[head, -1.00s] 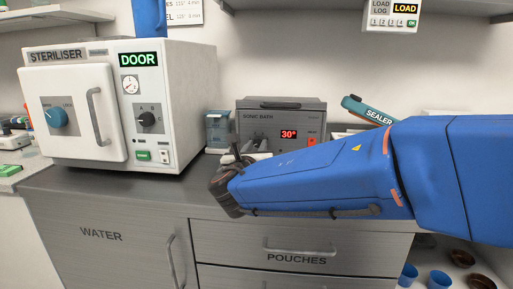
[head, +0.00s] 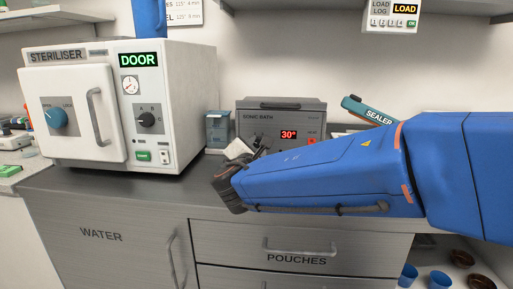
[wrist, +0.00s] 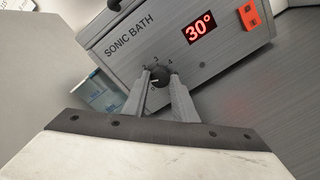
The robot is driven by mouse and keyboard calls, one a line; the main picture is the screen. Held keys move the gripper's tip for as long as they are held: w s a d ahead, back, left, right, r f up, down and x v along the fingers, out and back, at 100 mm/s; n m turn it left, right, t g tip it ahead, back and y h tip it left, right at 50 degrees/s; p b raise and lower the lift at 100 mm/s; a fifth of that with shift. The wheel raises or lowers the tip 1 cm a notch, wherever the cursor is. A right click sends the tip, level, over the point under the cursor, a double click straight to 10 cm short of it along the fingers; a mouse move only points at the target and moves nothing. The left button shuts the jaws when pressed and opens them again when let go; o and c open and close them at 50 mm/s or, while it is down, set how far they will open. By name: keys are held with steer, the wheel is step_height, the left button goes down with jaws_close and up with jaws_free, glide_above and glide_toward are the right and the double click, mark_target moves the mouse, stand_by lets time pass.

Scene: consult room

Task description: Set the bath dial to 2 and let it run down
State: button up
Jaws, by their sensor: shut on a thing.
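The sonic bath (head: 290,115) is a grey box on the counter with a red "30°" display (head: 289,134); the display also shows in the wrist view (wrist: 199,28). Its small dark dial (wrist: 160,74) sits on the front panel, with numerals such as 3 and 4 around it. My gripper (wrist: 158,78) has its two grey fingers closed on either side of the dial. The fingers hide part of the scale, and I cannot tell the pointer's setting. In the head view my wrist (head: 232,185) covers the bath's lower left front.
The white steriliser (head: 190,110) stands left of the bath. A blue-grey container (head: 217,128) is just beside the bath. A teal sealer (head: 370,110) is behind my arm. An orange-red switch (wrist: 250,14) is right of the display. The counter front (head: 110,185) is clear.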

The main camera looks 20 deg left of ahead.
steer(key=m, duration=0.4)
steer(key=shift+d+m+y, duration=0.1)
steer(key=shift+m+y, duration=0.2)
steer(key=shift+m, duration=1.4)
steer(key=o, duration=1)
steer(key=shift+o, duration=0.2)
steer(key=v, duration=1.7)
steer(key=shift+s+r, duration=0.1)
steer(key=shift+s, duration=0.1)
